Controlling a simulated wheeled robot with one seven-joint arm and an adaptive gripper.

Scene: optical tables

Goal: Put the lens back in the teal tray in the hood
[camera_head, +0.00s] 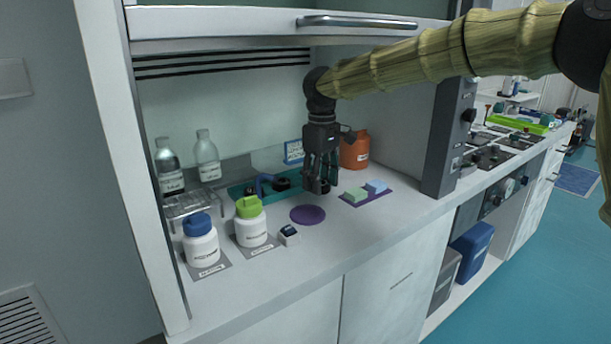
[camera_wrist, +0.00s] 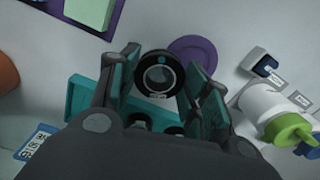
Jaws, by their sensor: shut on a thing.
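My gripper (camera_head: 320,186) is inside the hood, pointing down over the right end of the teal tray (camera_head: 238,190). It is shut on the lens (camera_wrist: 160,76), a black ring mount with a round glass, which sits between the fingers in the wrist view. In the head view the lens is a dark piece at the fingertips, partly hidden by them. The teal tray also shows in the wrist view (camera_wrist: 84,97), partly hidden behind my gripper. It holds dark round parts (camera_head: 282,184) and a blue-handled item (camera_head: 264,181).
A purple disc (camera_head: 307,215) lies in front of the gripper. A purple mat (camera_head: 376,199) with green and blue blocks is at right. An orange bottle (camera_head: 355,152) stands behind. White bottles with green (camera_head: 251,226) and blue (camera_head: 200,243) caps stand at left front.

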